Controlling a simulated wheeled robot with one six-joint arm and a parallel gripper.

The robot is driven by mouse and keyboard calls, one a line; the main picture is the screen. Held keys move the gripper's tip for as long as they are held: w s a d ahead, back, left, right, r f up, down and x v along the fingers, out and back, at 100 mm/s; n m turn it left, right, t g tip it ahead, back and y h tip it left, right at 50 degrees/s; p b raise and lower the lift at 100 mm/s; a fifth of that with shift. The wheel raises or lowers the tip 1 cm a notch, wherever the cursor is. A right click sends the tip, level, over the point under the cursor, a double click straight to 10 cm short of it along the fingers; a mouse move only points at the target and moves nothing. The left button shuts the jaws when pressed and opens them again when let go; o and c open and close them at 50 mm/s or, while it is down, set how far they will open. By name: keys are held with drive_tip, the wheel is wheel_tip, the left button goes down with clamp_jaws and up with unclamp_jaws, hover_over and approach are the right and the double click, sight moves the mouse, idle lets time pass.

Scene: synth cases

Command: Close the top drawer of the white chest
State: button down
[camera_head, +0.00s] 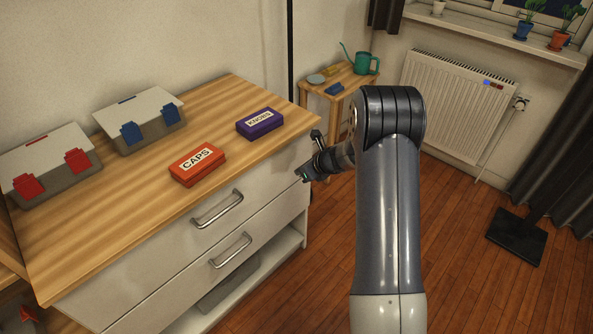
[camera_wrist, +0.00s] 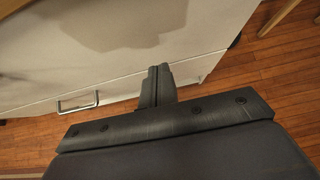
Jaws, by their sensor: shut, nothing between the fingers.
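The white chest (camera_head: 298,222) has a wooden top and stands at the left in the head view. Its top drawer (camera_head: 262,186) has a metal handle (camera_head: 217,209) and looks about flush with the lower drawer (camera_head: 273,236); no opening into it shows. My gripper (camera_head: 304,174) is by the right part of the top drawer front. In the wrist view my gripper (camera_wrist: 158,72) is shut and empty, its fingers pointing at the white front (camera_wrist: 55,62) near the seam between drawers. I cannot tell whether the fingertips touch it.
A red CAPS box (camera_head: 198,165), a purple KNOBS box (camera_head: 260,123) and two lidded toolboxes (camera_head: 140,120) sit on the chest top. A small wooden table (camera_head: 335,97) with a green watering can (camera_head: 361,62) stands behind.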

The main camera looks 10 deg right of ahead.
drive_tip(key=p+v, duration=0.1)
drive_tip(key=v, duration=0.9)
drive_tip(key=shift+s+d, duration=0.2)
drive_tip(key=shift+d, duration=0.05)
drive_tip(key=shift+f, duration=0.1)
approach(288, 168)
drive_tip(key=x, duration=0.5)
drive_tip(key=shift+s+d+f, duration=0.15)
drive_tip(key=shift+s+f, duration=0.05)
drive_tip(key=shift+s, duration=0.05)
drive_tip(key=shift+w+a, duration=0.3)
drive_tip(key=shift+w, duration=0.15)
